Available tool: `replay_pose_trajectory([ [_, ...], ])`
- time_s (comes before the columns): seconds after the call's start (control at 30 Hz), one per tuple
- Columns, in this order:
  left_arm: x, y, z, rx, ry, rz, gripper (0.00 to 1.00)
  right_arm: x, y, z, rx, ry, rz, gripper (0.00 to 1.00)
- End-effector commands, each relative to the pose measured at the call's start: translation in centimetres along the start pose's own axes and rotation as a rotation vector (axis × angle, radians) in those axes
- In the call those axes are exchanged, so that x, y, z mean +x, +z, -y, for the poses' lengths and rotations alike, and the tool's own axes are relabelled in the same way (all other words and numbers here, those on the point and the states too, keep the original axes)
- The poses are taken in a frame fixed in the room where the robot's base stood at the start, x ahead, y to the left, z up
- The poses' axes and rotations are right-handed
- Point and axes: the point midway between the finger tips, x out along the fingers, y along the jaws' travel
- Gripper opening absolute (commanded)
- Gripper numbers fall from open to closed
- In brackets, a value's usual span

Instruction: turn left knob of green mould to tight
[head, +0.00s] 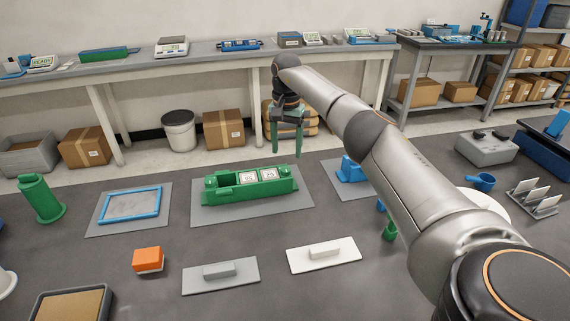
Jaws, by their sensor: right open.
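The green mould (237,195) lies on a grey mat (212,213) in the middle of the table. My right gripper (285,152) points down with green fingers, open and empty. In the picture it is above the mould's right end, apart from it and away from the left knob. My left gripper is out of view.
A blue frame (130,219) on a mat and a green cylinder (41,198) stand left of the mould. An orange block (148,260), a grey plate (192,282) and a white plate (339,262) lie in front. A blue part (352,170) is to the right, partly behind my right arm.

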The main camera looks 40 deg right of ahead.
Motion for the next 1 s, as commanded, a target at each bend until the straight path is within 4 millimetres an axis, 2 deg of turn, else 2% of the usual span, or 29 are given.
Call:
replay_pose_trajectory([
  [0.1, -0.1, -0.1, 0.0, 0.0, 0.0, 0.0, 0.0, 2.4, 0.1, 0.0, 0.0, 0.001, 0.002, 0.68],
  [0.3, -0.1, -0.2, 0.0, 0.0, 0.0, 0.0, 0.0, 5.0, 0.1, 0.1, 0.0, -0.001, 0.002, 0.68],
  [0.47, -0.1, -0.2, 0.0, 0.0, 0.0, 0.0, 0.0, 5.8, 0.1, 0.1, 0.0, -0.002, 0.0, 0.68],
  [0.7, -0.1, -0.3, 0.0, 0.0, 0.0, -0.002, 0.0, 5.9, 0.1, 0.1, 0.0, -0.002, 0.0, 0.68],
  [0.77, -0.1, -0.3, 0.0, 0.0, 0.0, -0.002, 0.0, 5.9, 0.1, 0.1, 0.0, -0.002, 0.0, 0.64],
  [1.0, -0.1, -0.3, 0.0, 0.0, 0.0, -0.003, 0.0, 5.9, 0.1, 0.1, 0.0, -0.003, 0.0, 0.36],
])
